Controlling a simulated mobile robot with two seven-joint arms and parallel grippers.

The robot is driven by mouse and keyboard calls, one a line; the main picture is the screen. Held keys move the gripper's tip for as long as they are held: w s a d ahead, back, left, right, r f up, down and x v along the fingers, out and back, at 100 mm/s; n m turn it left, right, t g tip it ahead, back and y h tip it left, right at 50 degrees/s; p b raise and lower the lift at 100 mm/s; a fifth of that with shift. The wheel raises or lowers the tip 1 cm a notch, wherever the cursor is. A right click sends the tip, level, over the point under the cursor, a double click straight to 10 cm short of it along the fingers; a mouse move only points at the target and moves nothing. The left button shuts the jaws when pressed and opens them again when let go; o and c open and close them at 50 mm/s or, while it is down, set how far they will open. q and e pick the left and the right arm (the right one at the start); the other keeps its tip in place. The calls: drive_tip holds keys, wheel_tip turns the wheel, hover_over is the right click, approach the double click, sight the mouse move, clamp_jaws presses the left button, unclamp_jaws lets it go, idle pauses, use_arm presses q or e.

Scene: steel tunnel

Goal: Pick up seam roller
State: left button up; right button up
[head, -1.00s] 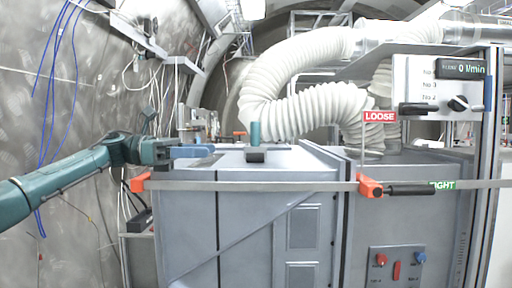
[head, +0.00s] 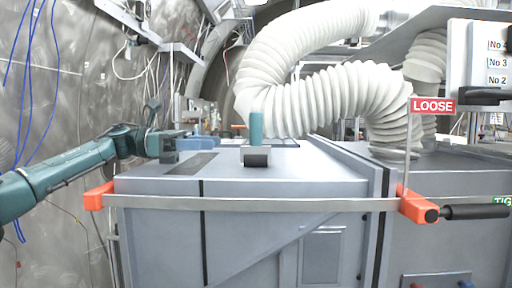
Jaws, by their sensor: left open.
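The seam roller (head: 256,128) appears to be the upright teal handle with a dark block-like roller at its base. It stands on top of the grey cabinet (head: 310,171), near the middle of the picture. My left gripper (head: 182,147) reaches in from the left, above the cabinet's left end. It is open, with a clear gap between it and the seam roller. My right gripper is out of view.
A bar clamp with orange jaws (head: 418,206) spans the cabinet's front, its black handle (head: 475,212) at right. A red LOOSE sign (head: 433,106) stands above it. A white ribbed hose (head: 330,95) curves behind the roller. A blue object (head: 203,143) lies behind the gripper.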

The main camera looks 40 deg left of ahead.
sight(257, 145)
use_arm(q)
drive_tip(key=p+x, duration=0.3)
drive_tip(key=x, duration=0.3)
drive_tip(key=shift+d+r, duration=0.2)
drive_tip(key=shift+w+d+f+p, duration=0.1)
drive_tip(key=shift+w+d+p, duration=0.25)
drive_tip(key=shift+d+p, duration=0.1)
drive_tip(key=shift+p+x, duration=1)
drive_tip(key=shift+x, duration=0.95)
drive_tip(key=shift+w+d, duration=0.45)
drive_tip(key=shift+d, duration=0.05)
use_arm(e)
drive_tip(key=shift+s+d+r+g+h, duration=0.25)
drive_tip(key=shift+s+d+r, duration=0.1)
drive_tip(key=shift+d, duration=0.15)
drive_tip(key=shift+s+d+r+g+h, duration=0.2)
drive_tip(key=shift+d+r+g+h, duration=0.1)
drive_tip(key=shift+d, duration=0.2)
use_arm(q)
drive_tip(key=c, duration=1.2)
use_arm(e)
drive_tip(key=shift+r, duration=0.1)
